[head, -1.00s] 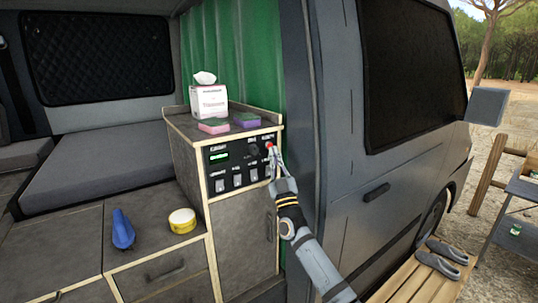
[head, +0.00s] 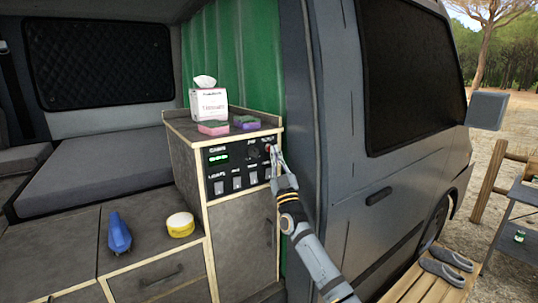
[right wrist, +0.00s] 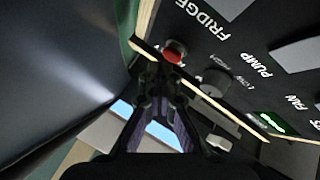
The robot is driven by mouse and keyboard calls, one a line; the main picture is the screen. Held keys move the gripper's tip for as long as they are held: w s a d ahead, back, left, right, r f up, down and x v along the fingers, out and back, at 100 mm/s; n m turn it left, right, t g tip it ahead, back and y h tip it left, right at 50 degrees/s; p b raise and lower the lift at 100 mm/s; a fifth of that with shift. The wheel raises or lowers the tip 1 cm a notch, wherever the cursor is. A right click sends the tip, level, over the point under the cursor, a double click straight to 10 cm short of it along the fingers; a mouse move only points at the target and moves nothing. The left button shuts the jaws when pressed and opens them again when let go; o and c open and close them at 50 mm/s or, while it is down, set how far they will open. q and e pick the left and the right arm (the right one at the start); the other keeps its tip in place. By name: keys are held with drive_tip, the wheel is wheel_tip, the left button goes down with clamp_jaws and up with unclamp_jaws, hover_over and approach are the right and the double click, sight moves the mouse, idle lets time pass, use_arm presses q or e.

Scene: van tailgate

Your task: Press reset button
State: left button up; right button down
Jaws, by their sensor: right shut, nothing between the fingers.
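The red button (head: 267,148) sits at the upper right of the black control panel (head: 222,187) on the cabinet front. My right gripper (head: 272,153) is shut and empty, with its fingertips right at the button and partly covering it. In the right wrist view the red button (right wrist: 174,52) shows just beyond the closed fingertips (right wrist: 162,82). I cannot tell whether they touch it. A dark knob (right wrist: 215,82) and a lit green display (right wrist: 269,123) are on the same panel. My left gripper is not in view.
A tissue box (head: 208,103) and sponges (head: 213,128) stand on the cabinet top. A blue object (head: 119,232) and a yellow round tin (head: 180,225) lie on the lower counter. The van's side wall (head: 302,120) is close right of the panel.

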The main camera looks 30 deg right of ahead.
drive_tip(key=shift+w+b, duration=0.5)
drive_tip(key=shift+w, duration=0.05)
idle(0.6)
drive_tip(key=shift+s, duration=0.1)
drive_tip(key=s+p, duration=0.1)
drive_tip(key=p, duration=0.1)
drive_tip(key=shift+s+d+p, duration=0.1)
drive_tip(key=shift+s+p, duration=0.2)
drive_tip(key=shift+p, duration=0.1)
idle(0.3)
drive_tip(key=shift+s+d+p, duration=0.15)
drive_tip(key=shift+s+p, duration=2.3)
drive_tip(key=shift+p, duration=0.6)
